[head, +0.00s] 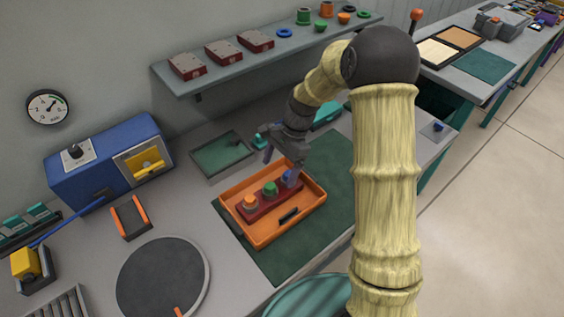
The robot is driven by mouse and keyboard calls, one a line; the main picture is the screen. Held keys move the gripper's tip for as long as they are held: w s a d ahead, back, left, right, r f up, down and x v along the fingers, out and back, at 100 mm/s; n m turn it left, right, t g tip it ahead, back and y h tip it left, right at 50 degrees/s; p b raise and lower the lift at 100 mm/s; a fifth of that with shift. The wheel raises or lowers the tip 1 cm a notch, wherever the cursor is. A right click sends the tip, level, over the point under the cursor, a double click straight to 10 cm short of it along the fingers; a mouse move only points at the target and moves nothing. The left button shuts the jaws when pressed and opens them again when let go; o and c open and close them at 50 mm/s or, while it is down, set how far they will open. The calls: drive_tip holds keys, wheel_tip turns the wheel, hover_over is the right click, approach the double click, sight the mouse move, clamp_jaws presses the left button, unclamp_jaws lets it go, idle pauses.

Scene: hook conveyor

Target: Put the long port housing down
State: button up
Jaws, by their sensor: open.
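The long port housing (258,206) is a dark red bar with an orange, a green and a blue round part on top. It lies in the orange tray (266,243), along the tray's back side. My gripper (281,166) is over the back right of the tray, near the blue end of the housing. Its fingers are spread apart and hold nothing that I can see. One finger is close to the blue part; I cannot tell whether it touches. A small black bar (289,215) lies in the tray in front of the housing.
The tray stands on a dark green mat (337,187). A grey-green shallow tray (222,155) is behind it. A blue machine (108,160), a small orange-sided holder (131,217) and a round dark plate (163,278) are to the left. A shelf (270,54) with red blocks hangs above.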

drive_tip(key=shift+v, duration=1.15)
drive_tip(key=shift+s, duration=0.1)
drive_tip(key=s+d+r+n+t+h, duration=0.1)
drive_tip(key=s+d+r+n+t, duration=0.1)
drive_tip(key=s+d+n, duration=0.3)
drive_tip(key=s+d+r+n+t+h, duration=0.2)
drive_tip(key=s+d+n, duration=0.3)
drive_tip(key=s, duration=0.6)
drive_tip(key=shift+d+r+n+t+h, duration=0.3)
drive_tip(key=shift+r+n+t, duration=0.2)
drive_tip(key=shift+n, duration=0.1)
drive_tip(key=shift+s, duration=0.1)
